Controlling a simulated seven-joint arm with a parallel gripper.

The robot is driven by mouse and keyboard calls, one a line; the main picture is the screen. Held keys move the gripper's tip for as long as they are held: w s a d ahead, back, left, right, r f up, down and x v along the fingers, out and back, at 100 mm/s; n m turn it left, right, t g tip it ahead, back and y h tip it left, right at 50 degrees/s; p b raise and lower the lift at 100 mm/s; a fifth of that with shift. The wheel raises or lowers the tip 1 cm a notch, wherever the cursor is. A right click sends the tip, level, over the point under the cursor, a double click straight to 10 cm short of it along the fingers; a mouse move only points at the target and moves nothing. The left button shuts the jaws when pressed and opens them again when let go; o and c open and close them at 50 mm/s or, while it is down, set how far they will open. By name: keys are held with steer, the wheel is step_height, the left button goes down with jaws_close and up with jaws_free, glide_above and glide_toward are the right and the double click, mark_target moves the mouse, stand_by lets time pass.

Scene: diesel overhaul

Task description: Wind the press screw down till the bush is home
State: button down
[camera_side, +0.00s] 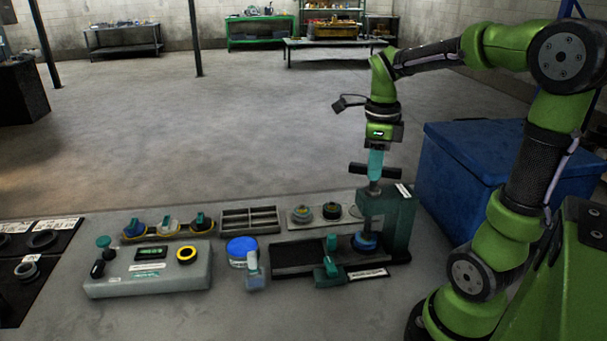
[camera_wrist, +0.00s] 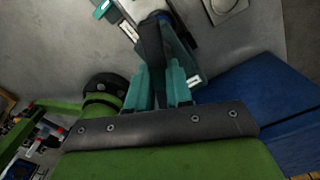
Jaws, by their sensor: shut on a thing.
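The teal press frame (camera_side: 400,226) stands at the right end of the bench. Its upright screw (camera_side: 374,187) carries a black cross-handle (camera_side: 358,168) above the frame. My gripper (camera_side: 375,176) points straight down over the screw, its teal fingers shut on the handle. In the wrist view my gripper (camera_wrist: 165,88) has the black handle bar (camera_wrist: 151,48) between its fingers. A blue round part (camera_side: 365,241), which looks like the bush or its seat, sits under the press arm. The screw's lower end and how deep the bush sits cannot be told.
A grey control box (camera_side: 148,272), a blue-lidded jar (camera_side: 242,247) and a slotted rack (camera_side: 249,220) stand further left. A large blue chest (camera_side: 470,165) is close behind the press on the right.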

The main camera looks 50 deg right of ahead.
steer(key=m, duration=0.4)
steer(key=shift+f+m, duration=0.1)
steer(key=shift+m, duration=0.3)
steer(key=m, duration=0.5)
steer(key=shift+f+m, duration=0.15)
steer(key=shift+m, duration=0.15)
steer(key=c, duration=1)
jaws_free()
steer(key=shift+c, duration=0.2)
steer(key=shift+r, duration=2.75)
